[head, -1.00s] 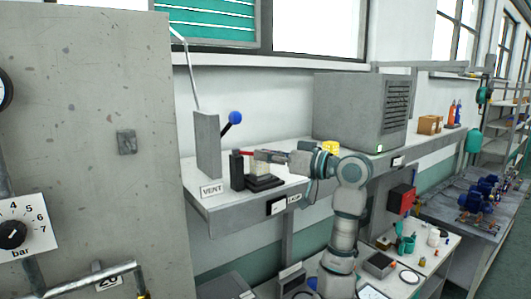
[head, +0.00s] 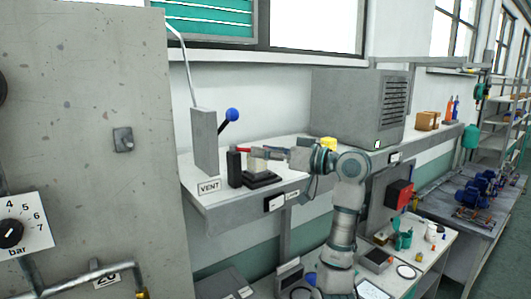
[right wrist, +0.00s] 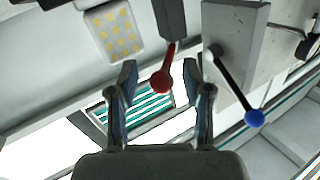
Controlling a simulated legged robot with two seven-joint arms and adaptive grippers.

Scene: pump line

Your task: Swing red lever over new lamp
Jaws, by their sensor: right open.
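The red lever (head: 243,149) sticks out of a dark upright post (head: 233,163) on the wall shelf. In the right wrist view its round red knob (right wrist: 162,82) lies between my right gripper's two fingers, with a visible space on each side. My right gripper (head: 266,152) reaches in from the right and is open. A pale lamp panel with yellow dots (right wrist: 112,32) shows beside the lever in the right wrist view. In the head view a pale block (head: 258,164) on a dark base sits partly under the gripper; its details are too small to tell. My left gripper is out of view.
A grey box (head: 205,142) with a blue-knobbed lever (head: 232,115) stands left of the post, behind a VENT label (head: 209,186). A large grey vented cabinet (head: 350,105) stands right on the shelf (head: 225,209). A concrete pillar (head: 85,130) fills the left.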

